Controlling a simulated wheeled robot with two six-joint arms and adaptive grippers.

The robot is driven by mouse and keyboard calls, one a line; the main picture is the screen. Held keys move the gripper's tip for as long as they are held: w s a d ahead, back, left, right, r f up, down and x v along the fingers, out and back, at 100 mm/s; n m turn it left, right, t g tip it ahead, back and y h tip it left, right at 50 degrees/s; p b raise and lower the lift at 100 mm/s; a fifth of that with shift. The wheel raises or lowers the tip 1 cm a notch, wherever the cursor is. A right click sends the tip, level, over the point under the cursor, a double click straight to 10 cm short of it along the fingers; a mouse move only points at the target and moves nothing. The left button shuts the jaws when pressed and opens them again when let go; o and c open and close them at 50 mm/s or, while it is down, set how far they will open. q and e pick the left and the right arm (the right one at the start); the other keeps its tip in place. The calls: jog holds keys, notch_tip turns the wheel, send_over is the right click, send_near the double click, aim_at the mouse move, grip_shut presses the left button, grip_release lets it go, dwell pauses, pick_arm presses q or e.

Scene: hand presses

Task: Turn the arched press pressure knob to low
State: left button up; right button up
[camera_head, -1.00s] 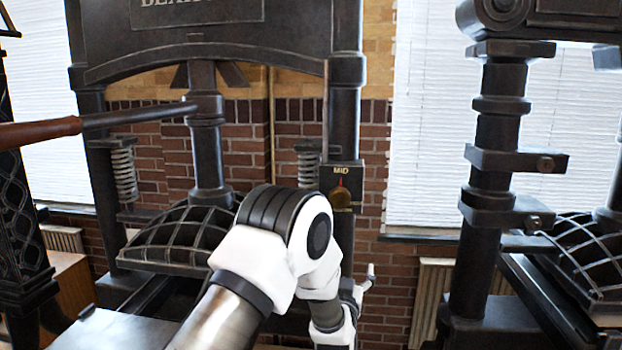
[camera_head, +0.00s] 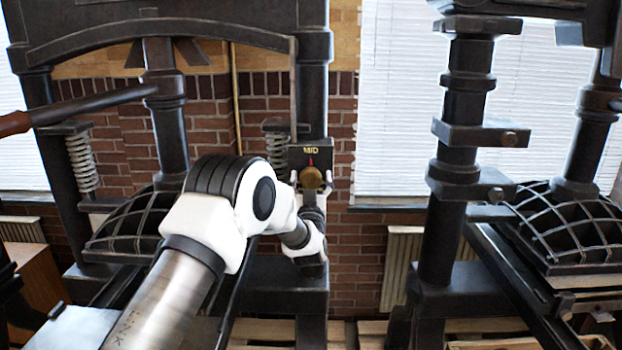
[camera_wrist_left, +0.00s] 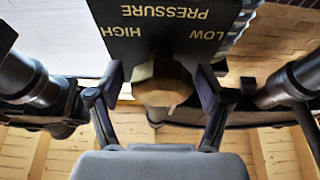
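The arched press (camera_head: 150,32) has a small dark plate marked MID (camera_head: 311,152) on its right column. The brass pressure knob (camera_head: 312,178) sits on that plate, with a red pointer towards MID. My left gripper (camera_head: 312,188) is at the knob, with a fingertip on either side. In the left wrist view, the knob (camera_wrist_left: 162,90) sits between the open fingers of my gripper (camera_wrist_left: 158,84), with narrow gaps beside it. That view shows the plate (camera_wrist_left: 165,22) upside down, lettered PRESSURE, HIGH and LOW. My right gripper is not in view.
A second press (camera_head: 465,130) stands to the right, with a ribbed platen (camera_head: 575,225). A long bar with a wooden handle (camera_head: 14,123) reaches out at the left. Brick wall (camera_head: 342,240) and a white blind (camera_head: 395,110) lie behind the free gap between presses.

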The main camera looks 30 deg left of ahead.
pick_arm(q)
jog(key=c, duration=0.5)
jog(key=shift+s, duration=0.1)
jog(key=shift+c, duration=1.3)
